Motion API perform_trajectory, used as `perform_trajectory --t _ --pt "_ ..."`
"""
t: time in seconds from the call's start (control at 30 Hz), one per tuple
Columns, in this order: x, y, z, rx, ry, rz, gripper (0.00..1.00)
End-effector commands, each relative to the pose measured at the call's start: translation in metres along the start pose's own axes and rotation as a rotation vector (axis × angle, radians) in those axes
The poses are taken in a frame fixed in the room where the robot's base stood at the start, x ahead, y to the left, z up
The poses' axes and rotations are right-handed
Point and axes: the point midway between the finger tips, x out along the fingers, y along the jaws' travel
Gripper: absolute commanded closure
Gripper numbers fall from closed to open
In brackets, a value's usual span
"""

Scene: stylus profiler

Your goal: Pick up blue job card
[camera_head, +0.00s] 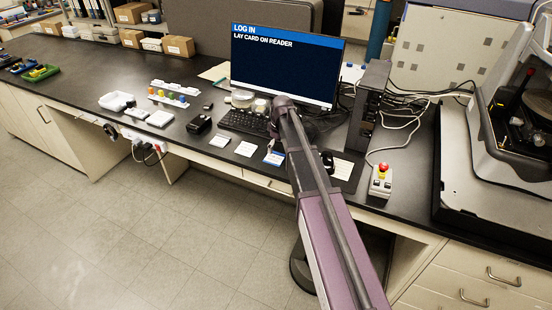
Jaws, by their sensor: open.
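A white card with blue on it (274,159) lies flat near the front edge of the black bench, just left of my arm. It looks like the blue job card, but its print is too small to read. My gripper (270,147) is small and partly hidden by my arm. It is open and appears close to the far side of this card; I cannot tell its height above the bench. A plain white card (246,149) and a pale card with a bluish edge (220,141) lie in a row to the left.
The monitor (285,65) reads "LOG IN, LAY CARD ON READER". A keyboard (243,122) lies behind the cards, a small black box (198,124) to their left. Right of my arm are a paper (342,169), a black tower (369,108) and a red-button box (380,181).

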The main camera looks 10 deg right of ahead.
Motion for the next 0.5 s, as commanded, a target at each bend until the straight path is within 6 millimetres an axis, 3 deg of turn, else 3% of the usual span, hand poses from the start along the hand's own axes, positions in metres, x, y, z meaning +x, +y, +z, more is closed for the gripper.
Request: perform_trajectory --t 0.5 --pt "0.033 0.002 -0.001 0.0 0.0 0.0 0.0"
